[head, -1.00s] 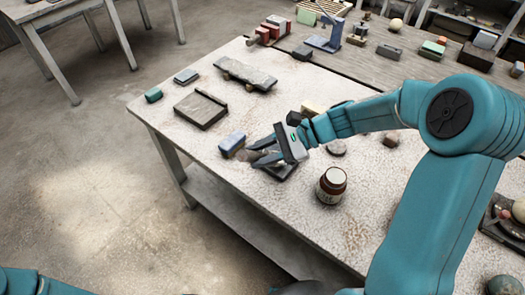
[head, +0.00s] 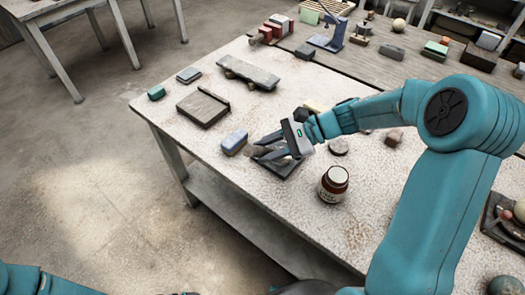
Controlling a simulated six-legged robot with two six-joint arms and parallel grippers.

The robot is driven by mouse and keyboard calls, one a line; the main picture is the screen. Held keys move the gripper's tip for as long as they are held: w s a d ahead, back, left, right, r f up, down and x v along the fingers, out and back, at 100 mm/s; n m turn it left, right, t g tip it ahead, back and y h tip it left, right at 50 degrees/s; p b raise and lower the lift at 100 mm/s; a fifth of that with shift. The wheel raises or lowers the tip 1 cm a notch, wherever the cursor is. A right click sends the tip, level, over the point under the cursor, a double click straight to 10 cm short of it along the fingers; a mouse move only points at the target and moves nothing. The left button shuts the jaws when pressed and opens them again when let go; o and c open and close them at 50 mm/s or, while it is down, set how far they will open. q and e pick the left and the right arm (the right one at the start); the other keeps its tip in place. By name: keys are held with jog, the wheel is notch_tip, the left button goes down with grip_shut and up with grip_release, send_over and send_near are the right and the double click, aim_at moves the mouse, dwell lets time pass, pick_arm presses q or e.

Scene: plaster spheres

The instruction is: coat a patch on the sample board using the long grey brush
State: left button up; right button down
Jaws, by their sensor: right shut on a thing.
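My right gripper (head: 259,149) is low over the near part of the pale table (head: 300,222), at a dark flat plate (head: 284,172). Its fingers are shut on a small grey-brown thing, mostly hidden between them; I cannot tell whether this is the long grey brush. A blue-lilac block (head: 234,141) lies just left of the fingertips. A grey board on small supports (head: 248,73) lies farther back; I cannot tell whether it is the sample board. My left gripper is out of view.
A blue stand (head: 328,36) is at the back. The table's near-left edge is clear.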

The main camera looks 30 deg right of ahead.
jog(key=shift+w+d+f, duration=0.2)
jog(key=shift+w+d, duration=0.05)
jog(key=shift+d, duration=0.45)
jog(key=shift+w+d+f, duration=0.2)
jog(key=shift+w+d, duration=0.05)
jog(key=shift+d, duration=0.4)
jog(key=shift+a+f, duration=0.1)
jog(key=shift+f, duration=0.2)
jog(key=shift+f, duration=0.1)
